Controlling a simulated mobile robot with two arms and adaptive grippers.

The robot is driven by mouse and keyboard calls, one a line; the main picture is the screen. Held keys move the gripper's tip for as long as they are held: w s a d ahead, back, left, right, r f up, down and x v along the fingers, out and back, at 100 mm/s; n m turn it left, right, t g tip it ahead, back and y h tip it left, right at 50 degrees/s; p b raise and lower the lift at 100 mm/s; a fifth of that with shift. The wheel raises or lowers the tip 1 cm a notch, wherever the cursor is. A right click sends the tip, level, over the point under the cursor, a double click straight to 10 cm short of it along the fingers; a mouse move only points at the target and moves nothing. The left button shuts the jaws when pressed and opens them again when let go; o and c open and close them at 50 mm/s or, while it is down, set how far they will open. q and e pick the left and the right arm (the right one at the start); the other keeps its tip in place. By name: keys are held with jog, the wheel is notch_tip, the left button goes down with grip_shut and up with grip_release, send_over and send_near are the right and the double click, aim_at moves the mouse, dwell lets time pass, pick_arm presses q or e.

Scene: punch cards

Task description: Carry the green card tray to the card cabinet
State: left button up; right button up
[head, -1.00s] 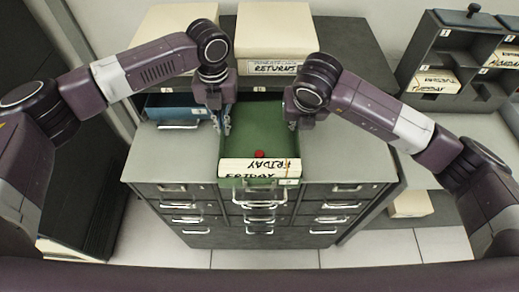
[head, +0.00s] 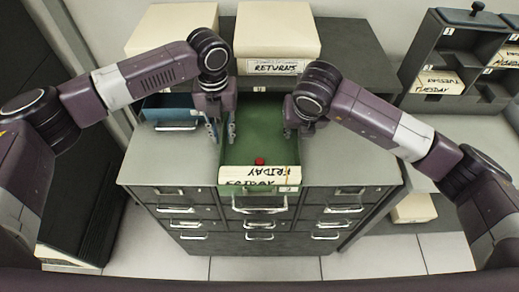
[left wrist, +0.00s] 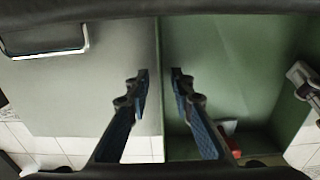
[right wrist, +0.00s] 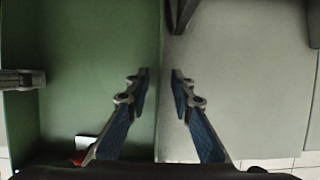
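The green card tray (head: 262,125) lies on top of the grey card cabinet (head: 160,172), its front end near the cabinet's front edge. A white card block marked FRIDAY (head: 240,177) and a small red piece (head: 260,161) are at that end. My left gripper (head: 221,135) is over the tray's left side wall, one finger each side, with a gap between the tips (left wrist: 160,80). My right gripper (head: 296,130) straddles the right side wall the same way, also with a gap (right wrist: 160,80). Both look open.
A white box marked RETURNS (head: 278,35) and another pale box (head: 165,30) stand behind on the cabinet. A blue tray (head: 170,108) is left of my left gripper. A dark rack with card compartments (head: 447,55) stands at right. Cabinet top is bare at right.

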jog(key=shift+r, duration=0.15)
pick_arm(q)
notch_tip(320, 180, up, 12)
pick_arm(e)
jog(key=v, duration=1.1)
jog(key=shift+s+r, duration=0.25)
jog(key=shift+r, duration=0.05)
